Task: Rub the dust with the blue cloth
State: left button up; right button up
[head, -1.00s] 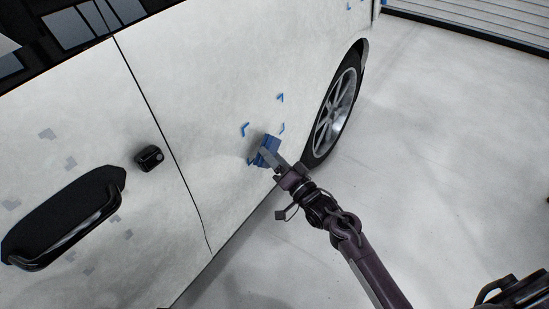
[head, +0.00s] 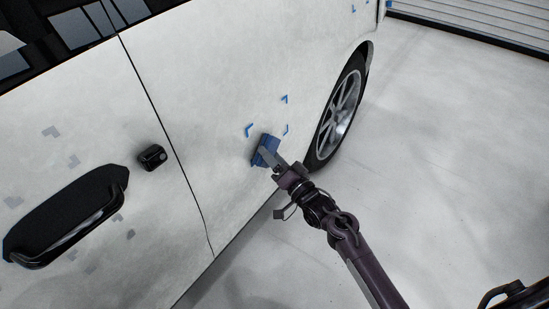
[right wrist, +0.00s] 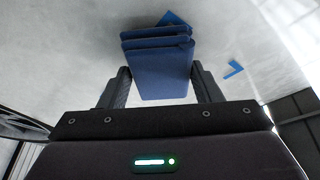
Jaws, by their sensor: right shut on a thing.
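The blue cloth (head: 264,147) is folded and held against or very close to the white car panel (head: 215,110), left of the wheel. My right gripper (head: 273,160) is shut on it. The right wrist view shows the cloth (right wrist: 160,70) between the two fingers of the gripper (right wrist: 162,88), its folded edge toward the panel. Blue corner marks (head: 249,130) lie on the panel around the cloth. The lower-left mark is mostly hidden by it. I cannot clearly make out dust inside the marks. My left gripper is not in view.
A black door handle (head: 70,218) and a small black lock piece (head: 152,157) stick out from the panel at the left. The wheel (head: 340,110) is right of the cloth.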

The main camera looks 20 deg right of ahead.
aim_at(279, 146)
jog(key=shift+w+a, duration=0.1)
jog(key=shift+w, duration=0.1)
jog(key=w+d, duration=0.2)
jog(key=d, duration=0.1)
jog(key=shift+w+d, duration=0.1)
jog(key=shift+w, duration=0.1)
jog(key=shift+s+a+r+p, duration=0.1)
jog(key=shift+s+a+p, duration=0.2)
jog(key=shift+a, duration=0.2)
jog(key=shift+s+a+r+p, duration=0.1)
jog(key=shift+s+a+p, duration=0.2)
jog(key=shift+a, duration=0.2)
jog(key=shift+s+a+p, duration=0.35)
jog(key=shift+s+a, duration=0.1)
jog(key=shift+a, duration=0.15)
jog(key=shift+s+a+f, duration=0.1)
jog(key=shift+a+f, duration=0.05)
jog(key=shift+a, duration=0.1)
